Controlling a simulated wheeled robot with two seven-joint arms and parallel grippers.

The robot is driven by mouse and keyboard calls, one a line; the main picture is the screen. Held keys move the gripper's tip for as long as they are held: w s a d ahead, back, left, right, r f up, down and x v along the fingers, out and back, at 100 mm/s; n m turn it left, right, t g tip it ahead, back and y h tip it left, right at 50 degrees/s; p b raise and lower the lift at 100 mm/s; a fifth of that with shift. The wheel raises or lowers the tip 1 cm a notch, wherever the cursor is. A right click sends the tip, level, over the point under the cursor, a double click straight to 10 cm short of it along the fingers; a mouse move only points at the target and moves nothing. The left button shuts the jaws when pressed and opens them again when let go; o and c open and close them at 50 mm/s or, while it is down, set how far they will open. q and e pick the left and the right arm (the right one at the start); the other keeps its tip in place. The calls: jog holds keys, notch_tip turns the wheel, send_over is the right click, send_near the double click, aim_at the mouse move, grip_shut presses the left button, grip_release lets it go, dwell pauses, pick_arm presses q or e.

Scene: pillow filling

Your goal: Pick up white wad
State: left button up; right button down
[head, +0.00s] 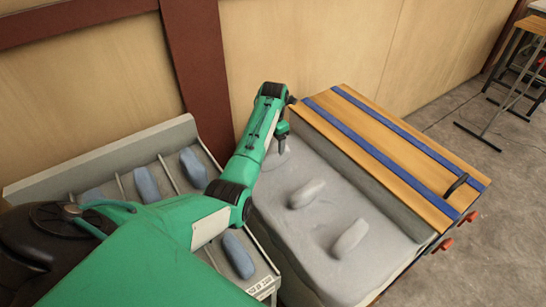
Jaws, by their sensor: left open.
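Two whitish, elongated wads lie on a grey, padded-looking surface (325,275). One wad (307,193) is near the middle of the surface, and another wad (350,238) is closer to the front right. My left gripper (282,146) points down over the far left end of this surface, at the tip of my green arm. It is open. A pale shape under its fingers is too small and covered to make out. Both visible wads stand apart from the gripper. My right gripper is not in view.
A grey divided tray (100,157) at left holds several blue-grey pieces (193,166), partly hidden by my arm. A wooden board with blue stripes (395,150) borders the grey surface at right. A wall stands behind; stools (515,60) are far right.

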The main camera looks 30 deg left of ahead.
pick_arm(q)
notch_tip(320, 180, down, 3)
jog(key=shift+f, duration=0.1)
jog(key=f, duration=0.3)
jog(key=shift+a+f+p, duration=0.2)
jog(key=shift+f+p, duration=0.05)
jog(key=shift+p, duration=0.05)
jog(key=shift+f, duration=0.35)
jog(key=shift+c, duration=0.2)
jog(key=c, duration=1.1)
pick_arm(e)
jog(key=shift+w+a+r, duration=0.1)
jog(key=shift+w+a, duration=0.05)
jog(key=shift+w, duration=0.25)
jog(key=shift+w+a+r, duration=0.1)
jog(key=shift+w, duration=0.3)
